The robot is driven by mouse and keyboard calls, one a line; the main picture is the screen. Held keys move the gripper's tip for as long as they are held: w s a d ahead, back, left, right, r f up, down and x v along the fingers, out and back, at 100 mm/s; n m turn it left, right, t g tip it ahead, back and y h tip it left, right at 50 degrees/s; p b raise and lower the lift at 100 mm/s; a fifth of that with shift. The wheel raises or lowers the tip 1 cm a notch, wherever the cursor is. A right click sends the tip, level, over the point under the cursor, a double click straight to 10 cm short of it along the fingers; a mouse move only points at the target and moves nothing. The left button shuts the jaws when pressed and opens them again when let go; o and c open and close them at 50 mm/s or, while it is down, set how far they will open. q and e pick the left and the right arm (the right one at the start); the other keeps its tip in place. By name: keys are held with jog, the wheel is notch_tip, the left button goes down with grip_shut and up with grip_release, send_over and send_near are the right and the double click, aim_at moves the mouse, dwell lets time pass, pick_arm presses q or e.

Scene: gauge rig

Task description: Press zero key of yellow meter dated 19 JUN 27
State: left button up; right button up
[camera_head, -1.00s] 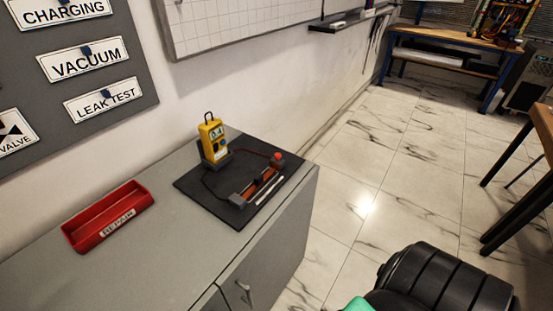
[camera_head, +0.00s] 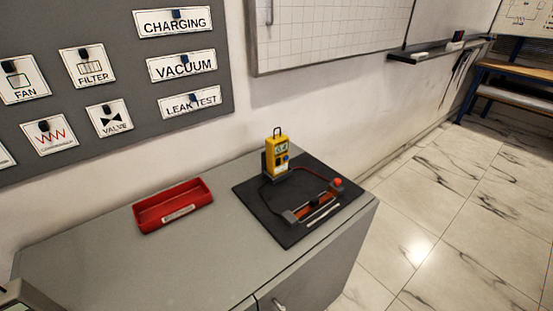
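A yellow meter (camera_head: 277,152) stands upright in a dark holder at the back of a black mat (camera_head: 263,208) on the grey cabinet. It has a small display, a blue key or knob on its front and a loop handle on top. Its date label is too small to read. A dark lead runs from it to a rig (camera_head: 312,207) with an orange-red bar and a red knob on the same mat.
A red tray (camera_head: 173,206) sits on the grey cabinet (camera_head: 200,258), left of the mat. A pegboard with labelled plates (camera_head: 174,22) and a whiteboard (camera_head: 330,30) hang on the wall behind. Open tiled floor (camera_head: 450,220) lies to the right.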

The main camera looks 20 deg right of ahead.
grip_shut()
dwell(1.7)
